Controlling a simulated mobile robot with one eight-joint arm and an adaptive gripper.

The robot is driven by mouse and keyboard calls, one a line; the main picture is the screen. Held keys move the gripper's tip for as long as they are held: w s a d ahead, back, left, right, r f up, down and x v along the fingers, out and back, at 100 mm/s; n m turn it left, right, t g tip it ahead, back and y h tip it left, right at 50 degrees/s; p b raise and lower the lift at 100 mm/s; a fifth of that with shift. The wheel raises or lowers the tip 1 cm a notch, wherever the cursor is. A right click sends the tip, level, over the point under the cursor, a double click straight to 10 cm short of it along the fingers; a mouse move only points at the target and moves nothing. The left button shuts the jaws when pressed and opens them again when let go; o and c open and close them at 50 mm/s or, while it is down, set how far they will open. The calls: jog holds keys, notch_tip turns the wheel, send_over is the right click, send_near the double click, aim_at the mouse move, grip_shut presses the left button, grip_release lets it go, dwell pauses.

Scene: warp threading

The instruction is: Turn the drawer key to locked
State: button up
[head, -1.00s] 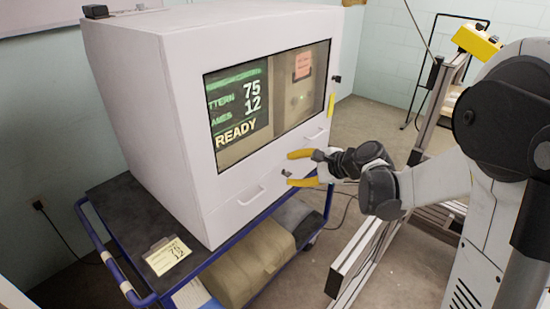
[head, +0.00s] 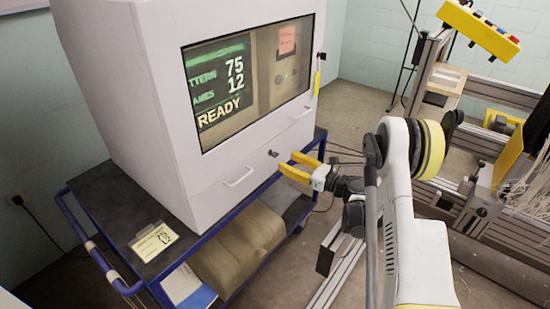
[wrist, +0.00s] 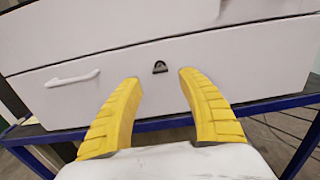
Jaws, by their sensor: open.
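The drawer key (head: 273,154) is a small dark piece on the white cabinet's lower front, right of a white drawer handle (head: 239,177). In the wrist view the key (wrist: 160,67) sits just beyond and between the fingertips, with the white drawer front (wrist: 250,62) around it. My gripper (head: 290,164) has yellow fingers spread open and empty, pointing at the cabinet front. It also shows in the wrist view (wrist: 160,75). The fingertips look apart from the key. Which way the key is turned is too small to tell for certain.
The cabinet (head: 135,100) stands on a blue-framed cart (head: 85,190) with a note card (head: 152,240) on its top. Its screen (head: 248,82) reads READY. A second handle (head: 303,114) is at its right. A metal frame (head: 425,80) and yellow control box (head: 478,30) stand at right.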

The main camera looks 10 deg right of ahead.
aim_at(275, 154)
jog(key=b+x, duration=0.1)
jog(key=x, duration=0.5)
jog(key=shift+w+a+b, duration=0.1)
jog(key=shift+w+b, duration=0.05)
jog(key=shift+b, duration=0.15)
grip_shut()
